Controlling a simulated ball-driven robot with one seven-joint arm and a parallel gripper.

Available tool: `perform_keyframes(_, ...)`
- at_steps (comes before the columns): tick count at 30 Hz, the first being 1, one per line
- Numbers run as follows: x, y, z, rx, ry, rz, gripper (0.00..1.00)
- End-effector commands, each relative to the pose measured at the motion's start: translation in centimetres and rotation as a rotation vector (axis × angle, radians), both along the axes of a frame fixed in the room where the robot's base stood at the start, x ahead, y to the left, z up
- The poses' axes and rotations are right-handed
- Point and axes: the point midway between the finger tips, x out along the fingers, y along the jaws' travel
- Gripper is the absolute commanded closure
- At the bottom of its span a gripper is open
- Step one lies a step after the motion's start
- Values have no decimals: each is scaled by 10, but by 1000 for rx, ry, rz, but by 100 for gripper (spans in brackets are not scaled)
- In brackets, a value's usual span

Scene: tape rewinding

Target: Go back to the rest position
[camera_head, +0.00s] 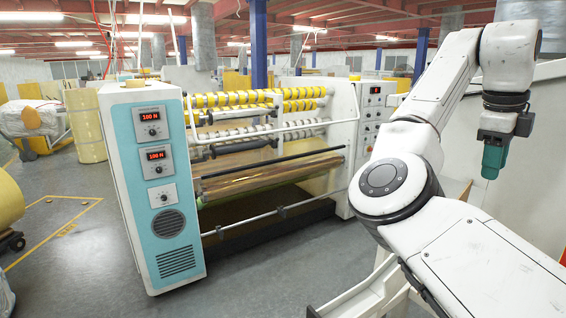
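My white arm rises from the lower right, bends at a round grey joint and arches over at the upper right. My gripper (494,160) hangs from its end, pointing down, with a dark wrist above and a teal-green lower part. Separate fingers cannot be made out, so I cannot tell whether it is open or shut. It is right of the tape rewinding machine (152,215) and apart from it. The machine has a blue and white control panel, and rows of yellow tape rolls (235,97) on its upper bars.
A white surface stands behind my gripper at the right. A yellow roll (86,126) stands upright left of the machine, and a wrapped load (30,118) is farther left. Another yellow roll (8,202) is at the left edge. Grey floor (80,270) left of the machine is open.

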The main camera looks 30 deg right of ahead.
Motion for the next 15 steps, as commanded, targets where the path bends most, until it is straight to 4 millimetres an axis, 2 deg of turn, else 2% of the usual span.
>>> perform_keyframes(8, 5, 1, -46, -48, 59, 123, 64)
perform_keyframes(11, 7, 2, -69, -73, 90, 194, 64)
perform_keyframes(15, 8, 7, -112, -123, 158, 347, 64)
